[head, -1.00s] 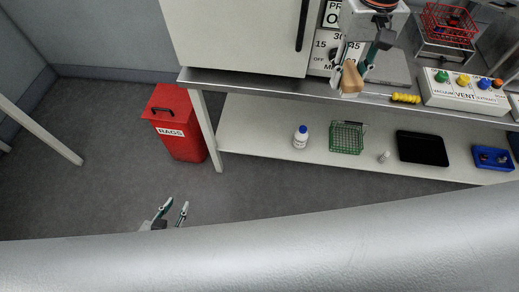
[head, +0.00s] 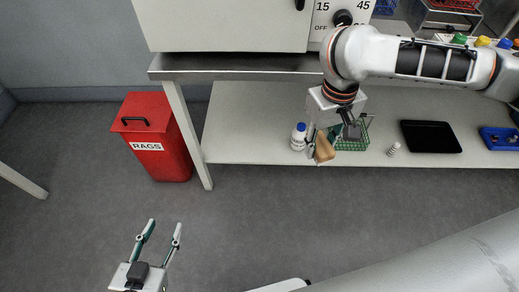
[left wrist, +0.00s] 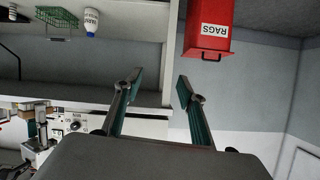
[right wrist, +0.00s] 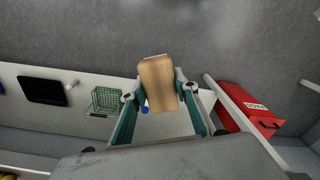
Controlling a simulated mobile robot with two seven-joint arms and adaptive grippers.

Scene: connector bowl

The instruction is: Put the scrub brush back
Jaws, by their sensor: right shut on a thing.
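The scrub brush shows as a tan wooden block (head: 324,149) in the head view, with a pale edge at its far end in the right wrist view (right wrist: 158,84). My right gripper (head: 328,141) is shut on it and holds it in front of the lower shelf, near the green wire basket (head: 352,134). In the right wrist view the block sits between the fingertips (right wrist: 158,95). My left gripper (head: 164,231) is open and empty above the floor; its spread fingers also show in the left wrist view (left wrist: 158,85).
On the lower shelf (head: 245,135) stand a white bottle with blue cap (head: 298,136), a black tray (head: 431,137), a small white cylinder (head: 393,149) and a blue bin (head: 499,138). A red RAGS bin (head: 155,150) stands left of the shelf.

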